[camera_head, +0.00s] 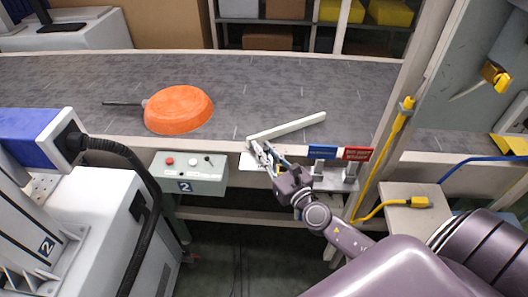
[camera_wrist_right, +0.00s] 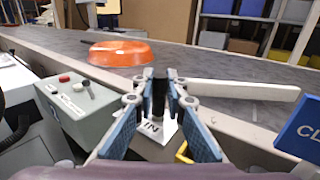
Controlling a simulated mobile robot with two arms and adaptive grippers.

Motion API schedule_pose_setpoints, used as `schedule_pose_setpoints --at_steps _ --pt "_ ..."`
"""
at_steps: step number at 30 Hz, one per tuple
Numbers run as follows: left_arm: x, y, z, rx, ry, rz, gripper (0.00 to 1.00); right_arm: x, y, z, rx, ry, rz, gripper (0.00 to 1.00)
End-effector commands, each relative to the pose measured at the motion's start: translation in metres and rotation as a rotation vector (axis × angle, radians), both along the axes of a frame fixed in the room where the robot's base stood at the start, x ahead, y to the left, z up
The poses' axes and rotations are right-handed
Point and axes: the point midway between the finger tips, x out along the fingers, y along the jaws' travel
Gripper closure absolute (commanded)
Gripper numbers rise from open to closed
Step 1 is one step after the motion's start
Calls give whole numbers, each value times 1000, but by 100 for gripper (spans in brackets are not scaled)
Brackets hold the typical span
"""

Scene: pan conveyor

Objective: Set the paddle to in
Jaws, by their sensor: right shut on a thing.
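The paddle (camera_head: 290,125) is a pale, straight bar at the near edge of the conveyor (camera_head: 60,90). It reaches diagonally over the belt, away and to the right; it also shows in the right wrist view (camera_wrist_right: 245,89). My right gripper (camera_head: 262,155) is at the paddle's near-left end. In the right wrist view its fingers (camera_wrist_right: 158,95) are closed around a dark upright handle there. A plate marked "IN" (camera_wrist_right: 152,130) lies below the fingers. My left gripper is not in view.
An orange pan (camera_head: 180,109) lies upside down on the belt, left of the paddle and apart from it. A control box (camera_head: 190,174) hangs at the belt's front edge. Blue (camera_head: 322,152) and red (camera_head: 357,153) signs stand right of my gripper, near a yellow-capped post.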

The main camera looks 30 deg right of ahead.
Motion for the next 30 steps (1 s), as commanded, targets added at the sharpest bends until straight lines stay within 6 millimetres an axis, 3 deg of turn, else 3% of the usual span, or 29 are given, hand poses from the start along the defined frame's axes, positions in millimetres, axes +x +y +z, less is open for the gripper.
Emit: schedule_pose_setpoints --at_steps 1,17,18,22,30 --pt "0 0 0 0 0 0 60 1 -12 1 -6 -4 -23 100" --pt "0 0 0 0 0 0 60 1 -12 2 -6 -6 -24 100" --pt "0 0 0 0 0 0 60 1 -12 2 -6 -6 -24 86" --pt "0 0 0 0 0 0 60 1 -11 2 -6 -7 -23 72" --pt "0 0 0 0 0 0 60 1 -8 2 -3 -6 -17 70"
